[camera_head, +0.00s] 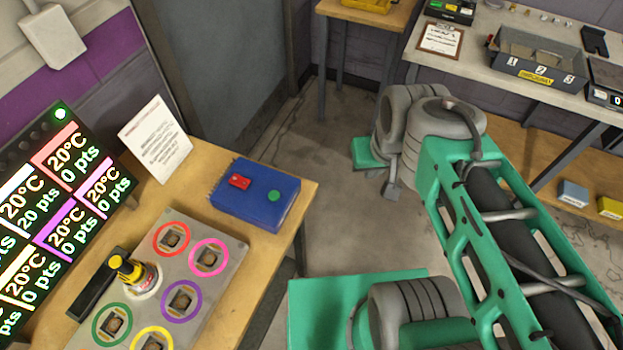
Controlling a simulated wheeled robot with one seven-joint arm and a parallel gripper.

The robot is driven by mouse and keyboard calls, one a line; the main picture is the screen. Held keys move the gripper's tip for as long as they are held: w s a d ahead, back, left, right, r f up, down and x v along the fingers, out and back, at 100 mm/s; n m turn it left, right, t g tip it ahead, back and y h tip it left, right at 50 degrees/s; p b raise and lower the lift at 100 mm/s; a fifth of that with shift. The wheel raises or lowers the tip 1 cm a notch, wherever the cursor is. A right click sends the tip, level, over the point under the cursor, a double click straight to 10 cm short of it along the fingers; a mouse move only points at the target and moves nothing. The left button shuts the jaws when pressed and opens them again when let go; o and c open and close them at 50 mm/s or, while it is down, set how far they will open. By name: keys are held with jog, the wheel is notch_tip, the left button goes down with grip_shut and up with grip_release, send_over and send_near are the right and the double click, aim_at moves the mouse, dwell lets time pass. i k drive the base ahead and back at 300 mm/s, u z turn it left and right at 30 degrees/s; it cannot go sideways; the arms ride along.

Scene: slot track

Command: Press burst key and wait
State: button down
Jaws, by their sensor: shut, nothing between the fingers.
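A blue box (254,194) sits on the wooden table at the left, with a red key or switch (239,181) and a round green button (274,196) on top. No label on either is legible, so I cannot tell which is the burst key. A grey panel (200,281) beside it has square sockets ringed in red, pink, purple, green and yellow. A yellow and black bottle (133,270) stands upright in a pale ring on the panel. My green arm fills the right side, well away from the box. I cannot make out my gripper.
A dark screen (62,205) at the left shows coloured tiles, one reading 20 pts. A printed sheet (155,139) stands behind the box. A white bench (470,50) at top right holds a numbered grey bin (537,67) and clipboard (441,39). Floor between is open.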

aim_at(274, 196)
jog(key=z, duration=0.15)
jog(key=k, duration=1.15)
jog(key=u, duration=1.5)
jog(key=i, duration=0.5)
jog(key=u, duration=0.05)
